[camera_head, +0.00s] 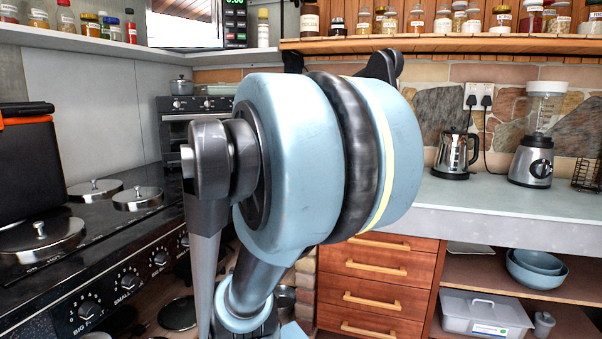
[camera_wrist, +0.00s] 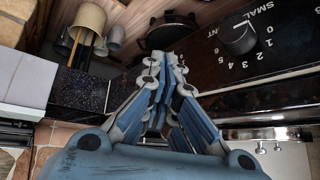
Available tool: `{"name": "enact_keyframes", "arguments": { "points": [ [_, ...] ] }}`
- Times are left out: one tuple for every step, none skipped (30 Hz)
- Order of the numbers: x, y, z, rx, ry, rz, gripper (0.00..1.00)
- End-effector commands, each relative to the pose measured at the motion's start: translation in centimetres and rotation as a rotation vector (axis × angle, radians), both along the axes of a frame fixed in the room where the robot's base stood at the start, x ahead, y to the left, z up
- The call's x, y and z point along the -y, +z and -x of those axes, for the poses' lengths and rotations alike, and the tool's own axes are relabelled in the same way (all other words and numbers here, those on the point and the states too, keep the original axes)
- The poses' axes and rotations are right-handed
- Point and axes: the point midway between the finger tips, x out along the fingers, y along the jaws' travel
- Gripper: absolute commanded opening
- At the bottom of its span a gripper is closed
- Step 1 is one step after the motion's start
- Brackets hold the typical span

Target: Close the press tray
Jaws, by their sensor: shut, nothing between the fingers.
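No press tray shows clearly. A dark upright appliance with an orange edge (camera_head: 28,160) stands at the far left of the head view; I cannot tell whether it is the press, and no pulled-out tray shows on it. My blue arm fills the middle of the head view and hides what is behind it. My gripper (camera_wrist: 166,65) shows in the wrist view, its fingers shut and empty. It is near the black stove front with a knob (camera_wrist: 238,38); I cannot tell whether it touches anything.
The black stove (camera_head: 110,235) with lidded hotplates and front knobs runs along the left. A small oven (camera_head: 185,125) stands behind my arm. A kettle (camera_head: 455,155) and a blender (camera_head: 533,150) stand on the right counter. Wooden drawers (camera_head: 375,285) are below.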

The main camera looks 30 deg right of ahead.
Motion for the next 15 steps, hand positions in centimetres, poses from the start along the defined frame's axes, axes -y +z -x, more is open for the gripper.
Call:
{"name": "enact_keyframes", "arguments": {
  "points": [
    [1.5,1.1,-1.9,0.045,-0.083,-0.020,0.00],
    [2.5,1.6,-2.9,0.076,-0.139,-0.036,0.00],
    [3.9,2.3,-4.1,0.114,-0.216,-0.059,0.00],
    [5.0,2.7,-5.0,0.143,-0.274,-0.077,0.00],
    [6.1,3.1,-5.7,0.171,-0.331,-0.096,0.00],
    [7.6,3.5,-6.7,0.210,-0.407,-0.123,0.00],
    [8.7,3.9,-7.4,0.238,-0.462,-0.143,0.00],
    [9.8,4.2,-7.9,0.268,-0.516,-0.164,0.00],
    [11.4,4.5,-8.7,0.307,-0.587,-0.192,0.00],
    [12.5,4.8,-9.3,0.337,-0.637,-0.214,0.00],
    [13.7,5.0,-9.8,0.369,-0.687,-0.235,0.00],
    [15.2,5.3,-10.4,0.411,-0.753,-0.266,0.00],
    [16.4,5.6,-10.9,0.445,-0.800,-0.289,0.00],
    [17.6,5.8,-11.4,0.478,-0.845,-0.313,0.00],
    [19.1,6.1,-11.9,0.525,-0.904,-0.346,0.00]
  ]
}}
